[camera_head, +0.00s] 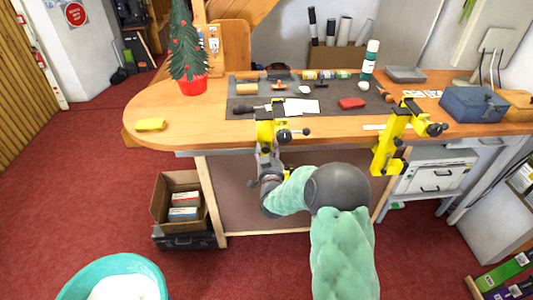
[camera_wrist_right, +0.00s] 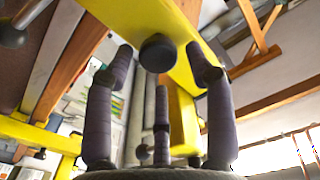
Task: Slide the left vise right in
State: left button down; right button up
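The left vise (camera_head: 265,132) is yellow with black knobs and is clamped at the bench's front edge. A second yellow vise (camera_head: 391,143) is clamped farther right. My right gripper (camera_head: 267,160) is just below the left vise, pointing up at it. In the right wrist view, the yellow vise body (camera_wrist_right: 130,18) crosses above my gripper (camera_wrist_right: 160,62). Its fingers are spread on both sides of a round black knob (camera_wrist_right: 158,53), with visible gaps to it. My left gripper is not in view.
The wooden bench (camera_head: 180,112) carries a dark mat (camera_head: 245,81) with tools and a red block (camera_head: 352,103). A yellow sponge (camera_head: 150,125) and a small potted tree (camera_head: 187,55) stand left. A blue box (camera_head: 474,104) stands right. The bench front between the vises is free.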

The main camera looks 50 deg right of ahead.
jog(key=shift+a+f, duration=0.2)
jog(key=shift+f, duration=0.1)
jog(key=shift+a, duration=0.1)
jog(key=v, duration=1.1)
jog(key=shift+s+a, duration=0.15)
jog(key=shift+s, duration=0.2)
jog(key=shift+r, duration=0.1)
